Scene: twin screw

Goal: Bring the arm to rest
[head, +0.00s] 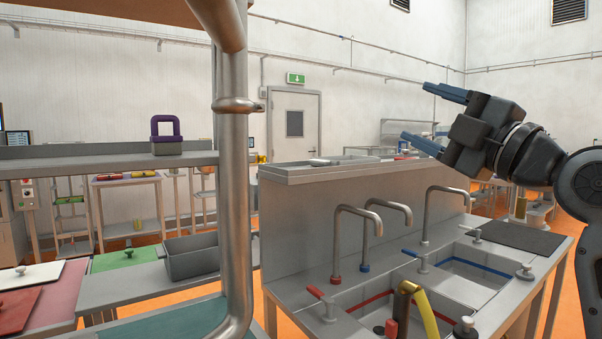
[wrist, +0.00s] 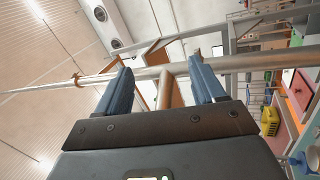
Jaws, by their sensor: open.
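My gripper (head: 428,116) is raised in the air at the right of the head view, above the sink unit, with its blue fingers pointing left. The fingers are spread apart with nothing between them. In the wrist view, my gripper (wrist: 160,80) also shows open and empty, with a metal pipe and the ceiling beyond it. My dark arm comes in from the right edge of the head view.
A thick metal post (head: 237,200) stands in front at left of centre. A sink unit (head: 290,178) with several taps lies below my gripper. A purple-handled block (head: 166,147) sits on a shelf at left. The air around my gripper looks clear.

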